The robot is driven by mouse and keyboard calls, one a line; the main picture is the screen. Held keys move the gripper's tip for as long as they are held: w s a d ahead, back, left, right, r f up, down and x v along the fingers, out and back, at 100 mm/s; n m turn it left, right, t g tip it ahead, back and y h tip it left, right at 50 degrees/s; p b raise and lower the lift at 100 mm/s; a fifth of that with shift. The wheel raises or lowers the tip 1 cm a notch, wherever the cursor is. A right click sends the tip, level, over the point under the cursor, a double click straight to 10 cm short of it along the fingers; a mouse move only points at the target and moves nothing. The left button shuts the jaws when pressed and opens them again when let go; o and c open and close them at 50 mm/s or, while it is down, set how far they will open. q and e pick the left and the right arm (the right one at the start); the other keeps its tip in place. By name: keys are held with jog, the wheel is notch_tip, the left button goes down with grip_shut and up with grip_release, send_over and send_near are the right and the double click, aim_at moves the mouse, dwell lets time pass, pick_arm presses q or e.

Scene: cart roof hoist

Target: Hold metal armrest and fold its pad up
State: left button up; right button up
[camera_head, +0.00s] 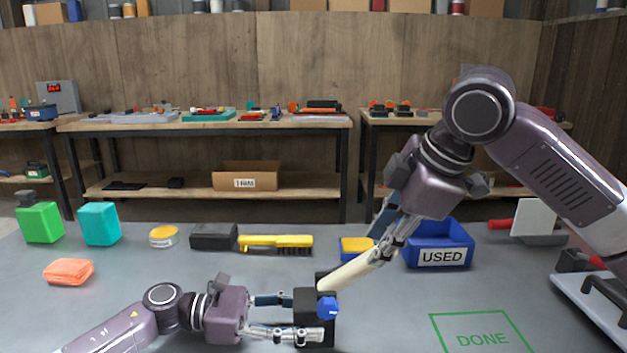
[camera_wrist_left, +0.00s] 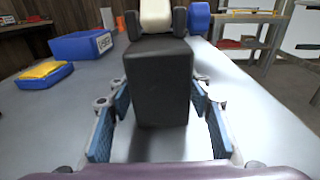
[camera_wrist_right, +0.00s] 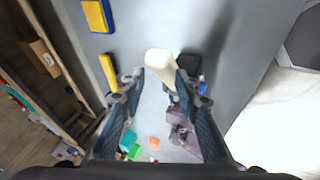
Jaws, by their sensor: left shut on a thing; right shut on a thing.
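The armrest has a black block-like body (camera_head: 312,312) standing on the grey table, with a blue knob (camera_head: 328,308) on its side. Its cream pad (camera_head: 350,272) slopes up to the right from the top of the body. My left gripper (camera_head: 300,316) is shut on the black body, one finger on each side; the left wrist view shows the body (camera_wrist_left: 160,85) between the blue finger pads. My right gripper (camera_head: 384,250) is shut on the raised far end of the pad. In the right wrist view the pad (camera_wrist_right: 160,65) lies between the fingertips.
A green DONE outline (camera_head: 480,338) is empty.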

aim_at(364, 261)
jog(key=shift+a+r, duration=0.5)
jog(key=shift+r, duration=0.15)
jog(key=shift+a+r, duration=0.1)
jog(key=shift+c, duration=0.3)
jog(key=shift+a, duration=0.1)
jog(key=shift+a+r, duration=0.45)
jog(key=shift+r, duration=0.05)
grip_shut()
jog(key=shift+a, duration=0.1)
jog(key=shift+a+r, duration=0.45)
jog(key=shift+a, duration=0.2)
jog(key=shift+a+r, duration=0.1)
jog(key=shift+a+r, duration=0.4)
jog(key=shift+a, duration=0.2)
